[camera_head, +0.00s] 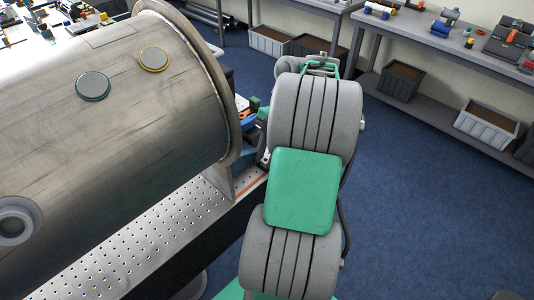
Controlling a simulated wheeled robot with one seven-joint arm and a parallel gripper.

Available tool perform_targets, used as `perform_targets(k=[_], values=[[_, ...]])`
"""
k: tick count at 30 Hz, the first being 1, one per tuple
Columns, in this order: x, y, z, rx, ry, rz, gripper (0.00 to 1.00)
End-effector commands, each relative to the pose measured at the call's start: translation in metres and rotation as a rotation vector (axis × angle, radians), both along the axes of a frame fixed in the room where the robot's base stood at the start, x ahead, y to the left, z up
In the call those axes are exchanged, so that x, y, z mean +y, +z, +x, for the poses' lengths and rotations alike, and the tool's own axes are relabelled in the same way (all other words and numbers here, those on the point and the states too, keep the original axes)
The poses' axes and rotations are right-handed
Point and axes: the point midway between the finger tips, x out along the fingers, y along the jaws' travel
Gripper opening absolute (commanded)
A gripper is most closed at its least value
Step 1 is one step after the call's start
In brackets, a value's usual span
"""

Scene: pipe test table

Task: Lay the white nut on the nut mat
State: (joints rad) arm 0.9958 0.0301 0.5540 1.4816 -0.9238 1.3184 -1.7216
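I cannot make out the white nut or the nut mat in this view. My own arm, with grey ribbed links and a green cover, fills the middle of the picture and hides part of the table behind it. My gripper does not show. Small green, blue and orange things (249,119) lie between the big metal cylinder and my arm, too partly covered to name.
A large metal cylinder (120,130) with a flanged end lies over the perforated table (130,245) at left. A bench (405,27) with tools stands at the back right, with grey bins (487,121) below.

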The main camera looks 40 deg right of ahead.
Motion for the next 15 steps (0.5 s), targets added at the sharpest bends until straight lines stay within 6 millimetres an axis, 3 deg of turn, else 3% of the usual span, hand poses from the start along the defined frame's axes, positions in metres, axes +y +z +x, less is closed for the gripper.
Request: perform_targets(k=[5,15], values=[[-0.006,0.019,0.000,-0.001,0.000,0.000,0.30],[-0.039,0.103,0.001,0.000,0.000,0.001,0.30]])
